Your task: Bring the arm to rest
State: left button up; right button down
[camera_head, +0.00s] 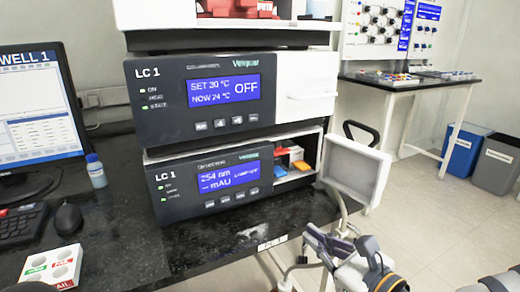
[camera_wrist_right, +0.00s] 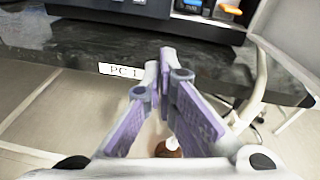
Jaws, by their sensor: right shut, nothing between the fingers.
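My right gripper (camera_head: 315,234) is at the lower right of the head view, in front of the black bench's front edge and apart from the instruments. In the right wrist view its purple-grey fingers (camera_wrist_right: 163,65) come together at the tips with nothing between them. The fingers point toward the bench edge and its white PC 1 label (camera_wrist_right: 122,70). My left gripper is in neither view.
The LC 1 stack (camera_head: 200,95) stands on the black bench (camera_head: 215,240). Its lower unit's white door (camera_head: 355,172) hangs open toward my right arm.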

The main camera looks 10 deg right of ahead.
jog(key=s+a+f+n+g+p, duration=0.2)
jog(key=s+a+f+n+g, duration=0.4)
jog(key=s+f+n, duration=0.35)
jog(key=s+f+n+g+h+p, duration=0.1)
jog(key=s+f+n+g, duration=0.25)
jog(key=s, duration=0.45)
jog(key=s+f+n+g+p, duration=0.1)
jog(key=s+f+n+g, duration=0.25)
jog(key=s, duration=0.55)
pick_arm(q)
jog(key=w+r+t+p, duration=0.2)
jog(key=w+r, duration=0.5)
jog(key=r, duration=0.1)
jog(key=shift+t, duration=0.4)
pick_arm(e)
jog(key=s+d+f+n+g+h, duration=0.1)
jog(key=s+d+n+g+h, duration=0.3)
jog(key=s+d+n, duration=0.8)
jog(key=s+d+h, duration=0.1)
jog(key=s+h, duration=0.1)
jog(key=s, duration=0.2)
jog(key=shift+s, duration=0.2)
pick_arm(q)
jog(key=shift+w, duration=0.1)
pick_arm(e)
jog(key=shift+n, duration=0.25)
